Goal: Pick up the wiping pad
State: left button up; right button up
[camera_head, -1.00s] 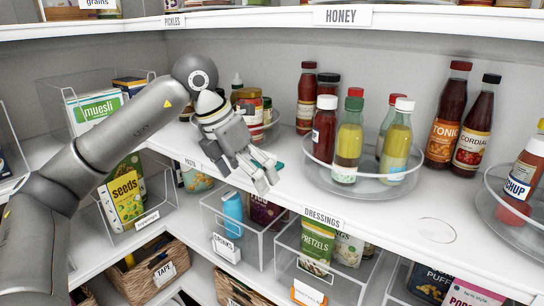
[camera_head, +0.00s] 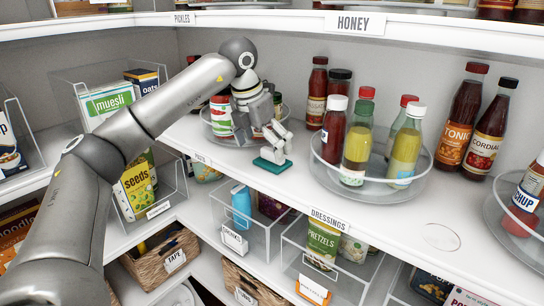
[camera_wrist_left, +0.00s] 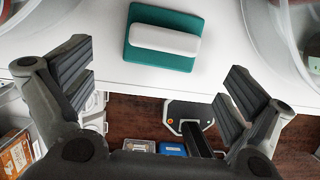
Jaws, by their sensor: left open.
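The wiping pad is a teal rectangular pad (camera_head: 271,164) with a white block handle on top. It lies flat on the white middle shelf near the front edge, left of the DRESSINGS label. It also shows in the left wrist view at the top centre (camera_wrist_left: 163,64), near the shelf edge. My left gripper (camera_head: 264,138) is above the pad in the head view and partly overlaps the handle there. In the left wrist view its jaws (camera_wrist_left: 155,88) are spread apart with nothing between them, and the pad appears beyond the tips. My right gripper is not in view.
A clear turntable with several bottles (camera_head: 317,168) stands right of the pad. Another turntable with jars (camera_head: 203,114) is behind my gripper. The upper shelf (camera_head: 235,19) runs above. Below are clear bins (camera_head: 268,238) and wicker baskets (camera_head: 152,270). A round mark lies on bare shelf at right.

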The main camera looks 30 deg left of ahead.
aim_at(272, 152)
pick_arm(q)
jog(key=w, duration=0.1)
jog(key=w+f, duration=0.1)
jog(key=w+f+p, duration=0.1)
jog(key=shift+d, duration=0.25)
jog(key=shift+w+f, duration=0.2)
jog(key=shift+f, duration=0.25)
jog(key=shift+s+a, duration=0.1)
jog(key=shift+c, duration=0.6)
jog(key=c, duration=1.2)
jog(key=shift+c, duration=0.3)
